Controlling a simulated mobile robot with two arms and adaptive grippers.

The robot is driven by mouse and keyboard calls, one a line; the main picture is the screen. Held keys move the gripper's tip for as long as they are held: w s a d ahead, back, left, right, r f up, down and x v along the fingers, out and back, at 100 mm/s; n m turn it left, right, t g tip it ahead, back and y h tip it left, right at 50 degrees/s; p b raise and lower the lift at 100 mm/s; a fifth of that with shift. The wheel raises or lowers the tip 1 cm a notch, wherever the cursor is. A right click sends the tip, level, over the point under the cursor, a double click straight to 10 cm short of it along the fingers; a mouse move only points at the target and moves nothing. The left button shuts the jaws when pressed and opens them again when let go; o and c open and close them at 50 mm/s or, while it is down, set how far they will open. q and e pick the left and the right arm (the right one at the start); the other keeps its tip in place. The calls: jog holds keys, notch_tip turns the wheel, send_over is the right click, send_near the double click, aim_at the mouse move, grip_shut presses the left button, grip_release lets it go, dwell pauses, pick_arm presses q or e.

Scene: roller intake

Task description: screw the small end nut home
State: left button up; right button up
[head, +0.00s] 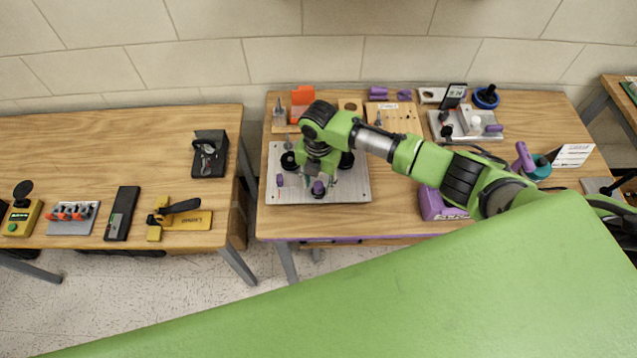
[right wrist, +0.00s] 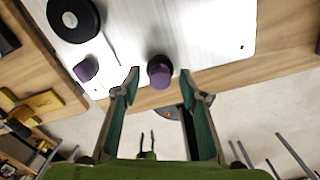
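A metal plate (head: 350,190) lies on the right-hand table. A short purple knob with a dark top stands near its front edge (head: 318,188); I take it for the small end nut, and it also shows in the right wrist view (right wrist: 160,72). A second purple piece (head: 280,180) is to its left, also seen in the right wrist view (right wrist: 86,68). My right gripper (right wrist: 160,78) is open, with its fingertips on either side of the knob and visible gaps to it. In the head view the right gripper (head: 319,178) hangs over the plate. My left gripper is not in view.
Black round discs (head: 289,160) sit farther back on the plate. A wooden block with pegs (head: 395,118), a metal fixture (head: 466,124) and a purple box (head: 440,203) stand to the right. The left table (head: 60,150) holds several tools. A gap separates the tables.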

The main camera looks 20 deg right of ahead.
jog(key=shift+n, duration=1.2)
jog(key=n+b, duration=0.1)
jog(key=n, duration=0.2)
jog(key=shift+n, duration=0.3)
jog(key=n+b, duration=0.1)
jog(key=n, duration=0.2)
